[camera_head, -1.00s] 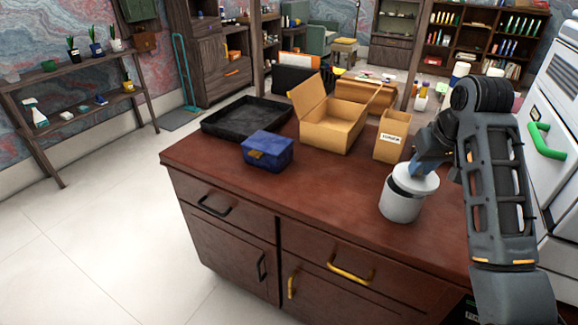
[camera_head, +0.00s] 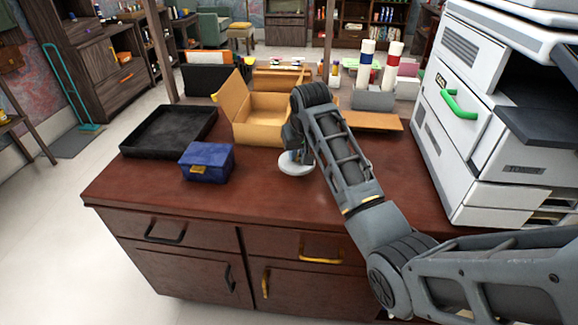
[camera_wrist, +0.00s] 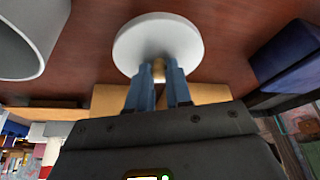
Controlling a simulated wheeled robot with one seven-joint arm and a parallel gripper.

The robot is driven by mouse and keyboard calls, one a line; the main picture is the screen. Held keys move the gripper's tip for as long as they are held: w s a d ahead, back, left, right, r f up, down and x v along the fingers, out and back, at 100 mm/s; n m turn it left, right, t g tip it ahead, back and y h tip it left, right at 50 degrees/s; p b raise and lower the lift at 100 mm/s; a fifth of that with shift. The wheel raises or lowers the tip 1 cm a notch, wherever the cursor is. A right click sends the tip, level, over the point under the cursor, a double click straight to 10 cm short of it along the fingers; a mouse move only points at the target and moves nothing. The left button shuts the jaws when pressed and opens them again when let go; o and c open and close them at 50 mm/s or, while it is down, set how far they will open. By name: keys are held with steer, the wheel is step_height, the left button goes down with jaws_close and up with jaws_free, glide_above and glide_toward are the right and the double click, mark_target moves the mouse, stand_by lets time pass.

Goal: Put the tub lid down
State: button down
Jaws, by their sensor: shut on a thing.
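The tub lid (camera_head: 296,164) is a round white disc, low over or on the brown desk top; I cannot tell whether it touches the wood. In the wrist view the lid (camera_wrist: 150,42) has a small brass-coloured knob (camera_wrist: 158,69) between the blue fingers of my gripper (camera_wrist: 160,82). My gripper (camera_head: 297,150) is shut on that knob. The tub (camera_wrist: 22,40) shows in the wrist view as an open grey-white cylinder at the upper left, apart from the lid. In the head view my arm hides the tub.
On the desk (camera_head: 160,200) are a blue box (camera_head: 207,162) left of the lid, a black tray (camera_head: 140,145) and an open cardboard box (camera_head: 250,130) behind. A white printer-like machine (camera_head: 470,110) stands at the right. Bare desk lies in front of the lid.

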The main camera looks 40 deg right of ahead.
mark_target(291, 164)
steer(key=shift+w+a+f, duration=0.5)
steer(key=shift+w+a, duration=0.1)
steer(key=shift+a, duration=0.05)
steer(key=shift+a+f, duration=0.1)
steer(key=shift+f, duration=2)
steer(key=shift+f, duration=0.1)
steer(key=c, duration=1)
jaws_free()
steer(key=shift+c, duration=0.2)
steer(key=v, duration=1.2)
steer(key=shift+p, duration=0.3)
steer(key=shift+w, duration=0.1)
